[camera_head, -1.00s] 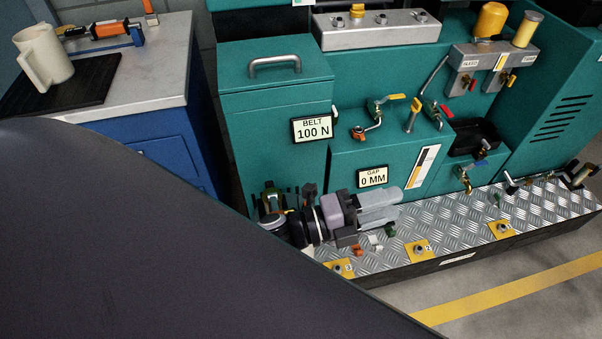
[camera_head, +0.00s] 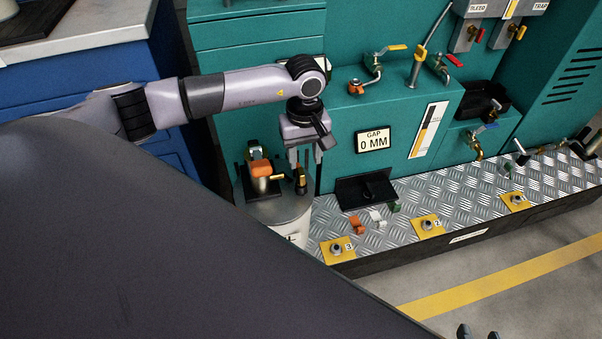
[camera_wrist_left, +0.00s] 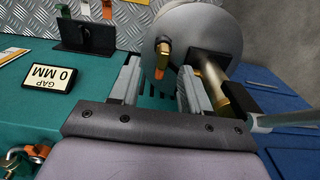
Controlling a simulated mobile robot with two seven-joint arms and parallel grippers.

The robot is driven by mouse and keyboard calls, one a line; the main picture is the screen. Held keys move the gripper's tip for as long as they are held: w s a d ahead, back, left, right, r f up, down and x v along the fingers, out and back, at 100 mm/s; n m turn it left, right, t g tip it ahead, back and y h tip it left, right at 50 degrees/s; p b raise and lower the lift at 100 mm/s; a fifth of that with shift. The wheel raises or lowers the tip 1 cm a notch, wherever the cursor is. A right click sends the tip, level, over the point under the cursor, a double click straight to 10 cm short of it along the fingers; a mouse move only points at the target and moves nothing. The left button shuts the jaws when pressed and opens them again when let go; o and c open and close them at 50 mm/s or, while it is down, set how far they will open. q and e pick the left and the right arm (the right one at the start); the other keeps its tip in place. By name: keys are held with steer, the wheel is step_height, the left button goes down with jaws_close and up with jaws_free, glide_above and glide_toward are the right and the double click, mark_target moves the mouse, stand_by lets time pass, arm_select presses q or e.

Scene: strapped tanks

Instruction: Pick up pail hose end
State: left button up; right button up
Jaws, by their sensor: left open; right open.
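The grey pail (camera_head: 288,212) stands at the left end of the tread plate, partly hidden by my own dark body in front. On its lid is a brass fitting with an orange top (camera_head: 261,169). Beside that a dark and brass piece, seemingly the hose end (camera_head: 300,181), stands up. My left gripper (camera_head: 304,158) is open, pointing down just above it. In the left wrist view the orange-tipped, dark hose end (camera_wrist_left: 163,52) shows between the open fingers (camera_wrist_left: 160,70), with no visible contact. My right gripper (camera_head: 478,332) shows only as dark fingertips at the bottom edge.
A black bracket (camera_head: 364,190) and small orange, white and green clips (camera_head: 376,216) are on the tread plate (camera_head: 470,205) right of the pail. The teal cabinet (camera_head: 400,110) with valves and a GAP sign (camera_head: 373,140) rises behind.

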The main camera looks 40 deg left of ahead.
mark_target(301, 171)
arm_select(q)
steer(key=shift+a+f, duration=0.25)
steer(key=shift+f, duration=0.25)
steer(key=f, duration=0.2)
steer(key=f+b, duration=0.1)
steer(key=f, duration=0.1)
steer(key=f+b, duration=0.1)
steer(key=f, duration=0.1)
steer(key=shift+a, duration=0.25)
steer(key=shift+r, duration=0.1)
jaws_close()
